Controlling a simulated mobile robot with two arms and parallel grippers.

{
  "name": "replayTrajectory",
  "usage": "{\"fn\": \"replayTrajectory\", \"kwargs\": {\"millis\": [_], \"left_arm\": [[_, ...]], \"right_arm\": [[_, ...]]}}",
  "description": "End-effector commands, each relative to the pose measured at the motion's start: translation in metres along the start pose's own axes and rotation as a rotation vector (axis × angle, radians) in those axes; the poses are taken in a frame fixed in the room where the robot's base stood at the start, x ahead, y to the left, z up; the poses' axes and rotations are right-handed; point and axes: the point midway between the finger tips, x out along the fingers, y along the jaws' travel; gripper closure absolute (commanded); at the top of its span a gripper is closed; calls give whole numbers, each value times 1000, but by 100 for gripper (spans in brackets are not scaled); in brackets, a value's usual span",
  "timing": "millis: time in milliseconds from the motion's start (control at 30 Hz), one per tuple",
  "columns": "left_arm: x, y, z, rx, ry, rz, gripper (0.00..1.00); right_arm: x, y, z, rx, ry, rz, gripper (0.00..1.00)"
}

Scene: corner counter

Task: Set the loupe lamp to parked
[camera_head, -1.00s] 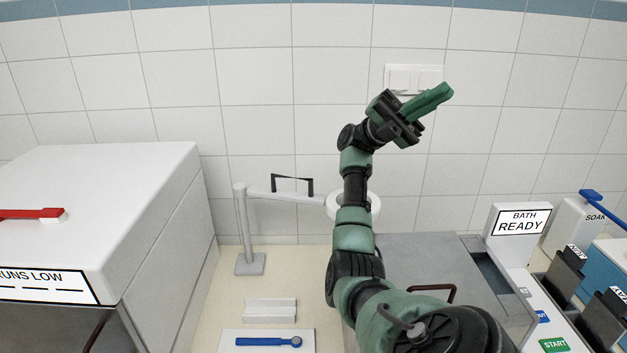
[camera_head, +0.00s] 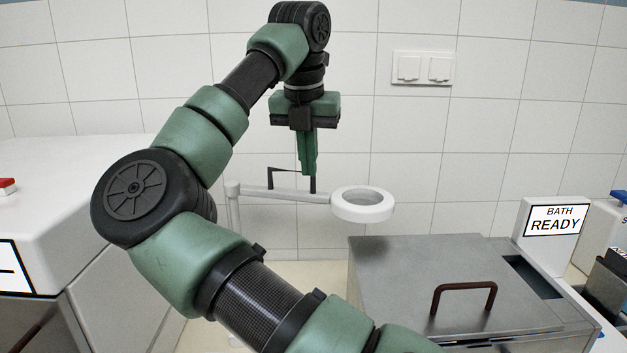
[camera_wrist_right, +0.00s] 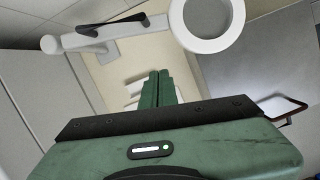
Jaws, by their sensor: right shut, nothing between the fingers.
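The loupe lamp has a white ring head (camera_head: 362,204) on a white horizontal arm (camera_head: 285,194) with a black handle (camera_head: 290,172), carried by an upright post (camera_head: 233,215) at the left. The ring hangs near the back-left corner of the metal bath lid. My right gripper (camera_head: 309,172) points down, shut and empty, close to the black handle; I cannot tell if they touch in the head view. In the right wrist view the gripper (camera_wrist_right: 158,75) is below the lamp arm and ring (camera_wrist_right: 207,22) in the picture, with a gap between. My left gripper is out of view.
A metal bath lid (camera_head: 420,268) with a brown handle (camera_head: 463,288) is at the right, beside a BATH READY sign (camera_head: 555,219). A white cabinet (camera_head: 75,195) stands at the left. A switch plate (camera_head: 423,69) is on the tiled wall. My right arm hides the counter's front.

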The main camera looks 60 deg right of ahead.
Motion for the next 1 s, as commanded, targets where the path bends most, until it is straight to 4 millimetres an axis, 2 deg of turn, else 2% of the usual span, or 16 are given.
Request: {"fn": "replayTrajectory", "kwargs": {"millis": [433,533,700,1000], "left_arm": [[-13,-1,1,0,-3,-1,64],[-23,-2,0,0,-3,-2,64],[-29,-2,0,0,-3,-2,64],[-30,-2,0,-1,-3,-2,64]], "right_arm": [[90,-2,0,1,3,-8,100],[90,-2,18,0,1,-8,100],[96,-2,35,0,1,-6,100],[99,-2,39,0,0,-6,100]]}}
